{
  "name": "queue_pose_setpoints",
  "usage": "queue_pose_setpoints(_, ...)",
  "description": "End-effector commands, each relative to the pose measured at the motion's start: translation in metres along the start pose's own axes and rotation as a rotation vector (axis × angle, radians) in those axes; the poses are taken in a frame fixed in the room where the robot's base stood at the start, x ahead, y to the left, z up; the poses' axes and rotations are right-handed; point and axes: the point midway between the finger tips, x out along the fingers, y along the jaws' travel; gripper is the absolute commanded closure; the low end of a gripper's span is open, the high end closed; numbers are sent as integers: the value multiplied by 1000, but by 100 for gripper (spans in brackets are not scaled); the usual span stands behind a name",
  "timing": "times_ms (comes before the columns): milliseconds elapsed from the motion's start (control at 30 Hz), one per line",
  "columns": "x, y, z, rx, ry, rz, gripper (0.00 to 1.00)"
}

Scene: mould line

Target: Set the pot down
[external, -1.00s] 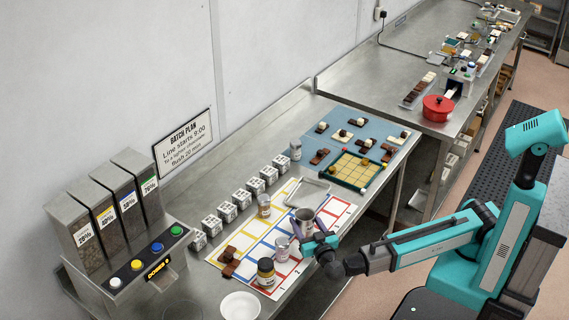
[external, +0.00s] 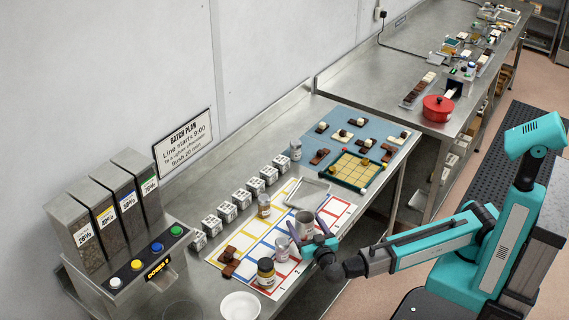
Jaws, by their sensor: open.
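A small grey metal pot (external: 304,225) stands upright on the white mat with coloured grid lines (external: 250,257), near its right edge. My gripper (external: 306,231) is open, with one finger to each side of the pot. Whether a finger still touches the pot is too small to tell. The pot's lower part is partly hidden by my gripper.
A pale labelled cup (external: 282,248) stands close to the left finger. An empty metal tray (external: 307,193) lies behind the pot.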

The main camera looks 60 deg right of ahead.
Motion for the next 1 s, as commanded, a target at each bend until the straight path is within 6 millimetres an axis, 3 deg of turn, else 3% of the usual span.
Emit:
queue_pose_setpoints(533,0,0,-1,-1,0,0,26)
queue_pose_setpoints(1000,-61,-1,-1,1,0,-2,26)
